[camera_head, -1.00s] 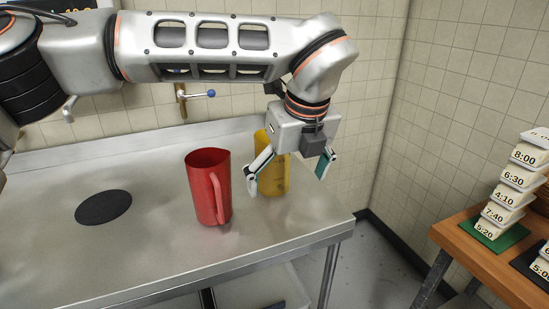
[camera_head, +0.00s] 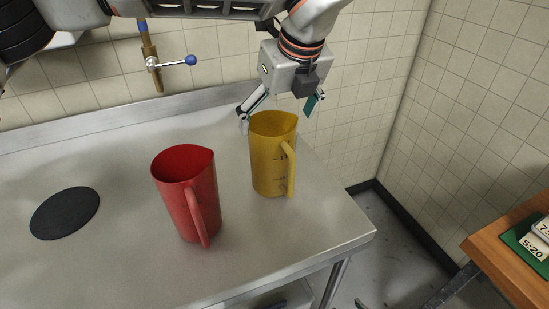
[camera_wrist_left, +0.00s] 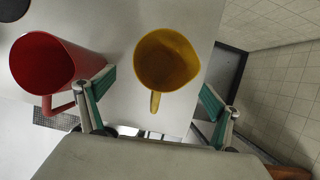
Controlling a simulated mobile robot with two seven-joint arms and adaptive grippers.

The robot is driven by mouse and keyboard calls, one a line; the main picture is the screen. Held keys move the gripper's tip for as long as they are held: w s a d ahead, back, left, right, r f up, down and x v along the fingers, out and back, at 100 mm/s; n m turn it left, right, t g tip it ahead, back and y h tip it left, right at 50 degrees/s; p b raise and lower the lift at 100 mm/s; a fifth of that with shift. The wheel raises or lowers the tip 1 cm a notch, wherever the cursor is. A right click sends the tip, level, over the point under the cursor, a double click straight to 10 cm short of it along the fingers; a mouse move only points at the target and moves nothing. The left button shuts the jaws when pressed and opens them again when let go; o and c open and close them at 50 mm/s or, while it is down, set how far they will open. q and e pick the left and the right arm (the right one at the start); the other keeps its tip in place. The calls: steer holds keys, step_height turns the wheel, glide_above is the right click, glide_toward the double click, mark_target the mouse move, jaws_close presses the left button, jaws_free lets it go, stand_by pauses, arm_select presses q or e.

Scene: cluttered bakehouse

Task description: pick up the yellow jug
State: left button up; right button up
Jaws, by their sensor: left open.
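The yellow jug (camera_head: 268,165) stands upright on the steel table, near its right end, with its handle towards the camera. My left gripper (camera_head: 280,112) is open and empty, above and behind the jug in the head view. In the left wrist view the yellow jug (camera_wrist_left: 166,62) shows from above, ahead of and between the open fingers (camera_wrist_left: 150,98), apart from both.
A red jug (camera_head: 185,200) stands left of the yellow one, close to one finger in the wrist view. A black disc (camera_head: 65,213) lies on the steel table (camera_head: 115,265). A tap (camera_head: 165,62) is on the tiled wall. A wooden table (camera_head: 500,262) stands at right.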

mark_target(277, 162)
arm_select(q)
steer(key=x, duration=0.3)
steer(key=p+x, duration=0.1)
steer(key=x, duration=0.1)
steer(key=shift+w+f, duration=0.15)
steer(key=shift+w, duration=0.2)
steer(key=c, duration=1.7)
steer(key=shift+o, duration=0.2)
arm_select(e)
steer(key=shift+w+r, duration=0.3)
steer(key=shift+r, duration=0.4)
